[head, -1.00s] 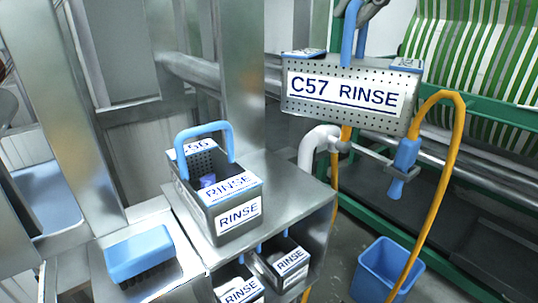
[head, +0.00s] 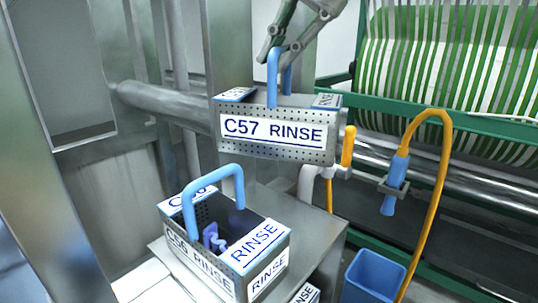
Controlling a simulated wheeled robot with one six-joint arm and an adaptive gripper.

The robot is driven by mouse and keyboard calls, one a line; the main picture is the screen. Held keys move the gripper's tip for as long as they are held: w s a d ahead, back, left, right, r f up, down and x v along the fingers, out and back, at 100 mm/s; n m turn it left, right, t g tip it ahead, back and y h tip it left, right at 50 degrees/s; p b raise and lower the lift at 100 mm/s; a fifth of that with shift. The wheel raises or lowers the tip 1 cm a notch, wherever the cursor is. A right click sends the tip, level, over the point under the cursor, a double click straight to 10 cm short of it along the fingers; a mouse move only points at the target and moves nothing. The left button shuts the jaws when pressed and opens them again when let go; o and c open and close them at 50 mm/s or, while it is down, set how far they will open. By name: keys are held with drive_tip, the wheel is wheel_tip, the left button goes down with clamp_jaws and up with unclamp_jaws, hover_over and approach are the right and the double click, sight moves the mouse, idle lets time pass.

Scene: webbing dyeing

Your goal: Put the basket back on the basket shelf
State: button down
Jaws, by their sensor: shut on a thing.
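The basket labelled C57 RINSE (head: 228,143) is a grey perforated metal box with a blue handle. It hangs in the air in the upper middle of the head view. My gripper (head: 284,55) is shut on its blue handle from above. A second basket, labelled C56 RINSE (head: 205,248), stands on the metal shelf top (head: 318,250) below and to the left, its blue handle upright. The held basket is above and behind it, apart from it in the picture. Another RINSE label (head: 306,294) shows low at the bottom edge, mostly cut off.
A blue bucket (head: 372,278) stands on the floor at the lower right. An orange hose (head: 437,200) with a blue nozzle (head: 394,186) hangs beside it. A machine with green-and-white webbing (head: 450,70) fills the back right. A metal post (head: 50,150) stands left.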

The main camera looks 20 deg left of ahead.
sight(279, 145)
wheel_tip(279, 145, down, 15)
drive_tip(key=shift+f, duration=0.2)
idle(0.3)
drive_tip(key=c, duration=1.5)
unclamp_jaws()
